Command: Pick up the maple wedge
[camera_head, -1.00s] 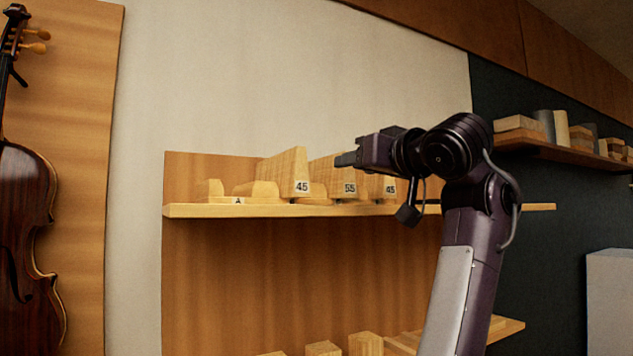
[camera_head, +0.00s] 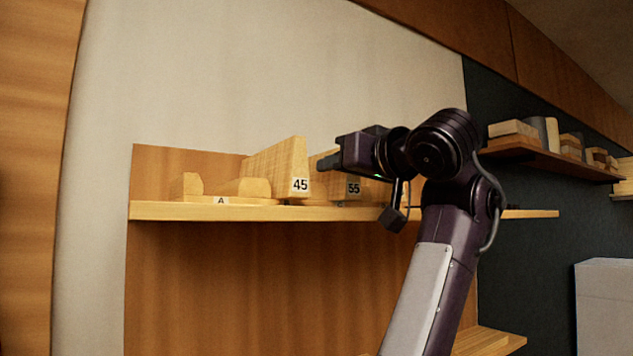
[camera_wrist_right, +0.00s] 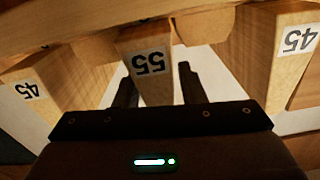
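Pale wooden wedges with number labels stand on the upper shelf. One labelled 45 (camera_head: 278,170) is in plain view in the head view. One labelled 55 (camera_head: 353,189) is partly hidden behind my right gripper (camera_head: 326,162). In the wrist view, which shows the labels upside down, the 55 wedge (camera_wrist_right: 148,62) is in the middle, between two wedges labelled 45 (camera_wrist_right: 38,92) (camera_wrist_right: 283,65). My right gripper (camera_wrist_right: 157,78) is open, its fingers on either side of the 55 wedge's labelled end, apparently without gripping it. Which wedge is maple is not marked. My left gripper is out of view.
The upper shelf (camera_head: 225,213) also holds smaller pale blocks (camera_head: 245,187) near a label A. A darker shelf (camera_head: 560,165) with several blocks is on the right wall. A grey box (camera_head: 604,300) stands lower right. The space above the wedges is clear.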

